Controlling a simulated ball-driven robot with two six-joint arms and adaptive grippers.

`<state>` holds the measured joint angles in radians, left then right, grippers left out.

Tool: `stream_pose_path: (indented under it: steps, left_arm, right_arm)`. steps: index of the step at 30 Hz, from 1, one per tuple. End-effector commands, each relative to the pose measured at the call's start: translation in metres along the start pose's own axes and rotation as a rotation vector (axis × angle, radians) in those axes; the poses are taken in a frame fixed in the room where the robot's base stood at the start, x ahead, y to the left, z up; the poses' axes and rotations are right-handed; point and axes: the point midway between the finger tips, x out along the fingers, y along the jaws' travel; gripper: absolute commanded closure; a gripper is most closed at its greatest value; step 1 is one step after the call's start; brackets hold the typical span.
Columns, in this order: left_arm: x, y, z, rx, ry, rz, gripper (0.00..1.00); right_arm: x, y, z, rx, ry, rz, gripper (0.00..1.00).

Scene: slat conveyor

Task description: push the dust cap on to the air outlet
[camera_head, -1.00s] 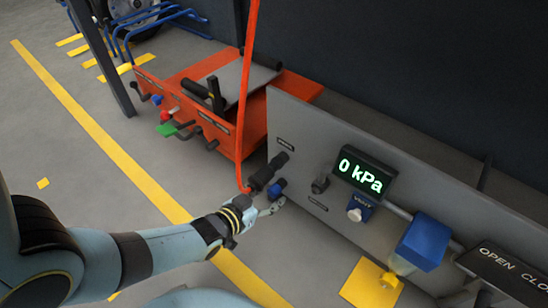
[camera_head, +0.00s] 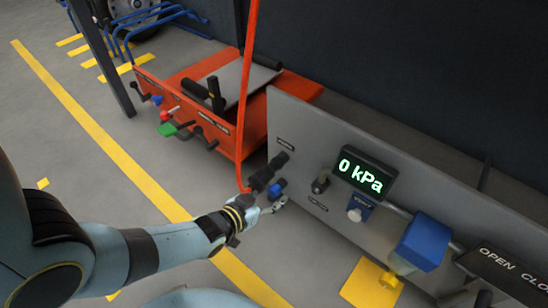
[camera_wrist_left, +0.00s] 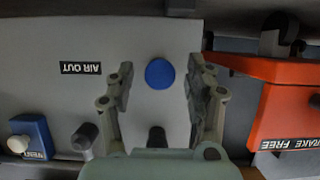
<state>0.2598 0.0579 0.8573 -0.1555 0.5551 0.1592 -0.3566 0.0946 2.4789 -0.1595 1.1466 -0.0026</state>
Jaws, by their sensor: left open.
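The blue dust cap (camera_head: 276,188) is low on the left part of the grey panel. In the left wrist view it is a round blue disc (camera_wrist_left: 160,73), seen face-on. The air outlet itself is not seen apart from it, so I cannot tell whether the cap is fully seated. The "AIR OUT" label (camera_wrist_left: 80,68) appears upside down beside the cap. My left gripper (camera_head: 271,206) is close in front of the panel, just below the cap. In the left wrist view its open fingers (camera_wrist_left: 160,92) flank the cap with gaps on both sides. My right gripper is out of view.
A black hose coupling (camera_head: 263,177) with a red hose (camera_head: 246,95) is close above my left gripper. A dark knob (camera_head: 320,184), the vent knob (camera_head: 358,210) and a 0 kPa display (camera_head: 363,175) lie to the right.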

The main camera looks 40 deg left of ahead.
Motion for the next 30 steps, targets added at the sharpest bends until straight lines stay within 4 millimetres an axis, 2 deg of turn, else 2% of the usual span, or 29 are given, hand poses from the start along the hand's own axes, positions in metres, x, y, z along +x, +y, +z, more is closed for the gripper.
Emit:
stream_pose_path:
  steps: [6, 18, 30]
  left_arm:
    - [-0.0001, -0.0001, 0.0001, 0.0, 0.0, 0.0, 0.46]
    - [-0.0001, -0.0001, 0.0, 0.0, 0.0, 0.0, 0.98]
    - [-0.0002, -0.0001, 0.0, 0.001, 0.0, 0.0, 1.0]
  right_arm:
    - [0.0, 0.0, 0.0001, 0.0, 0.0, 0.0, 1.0]
    - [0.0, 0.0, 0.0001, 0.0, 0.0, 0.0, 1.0]
    - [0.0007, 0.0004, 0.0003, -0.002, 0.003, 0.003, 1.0]
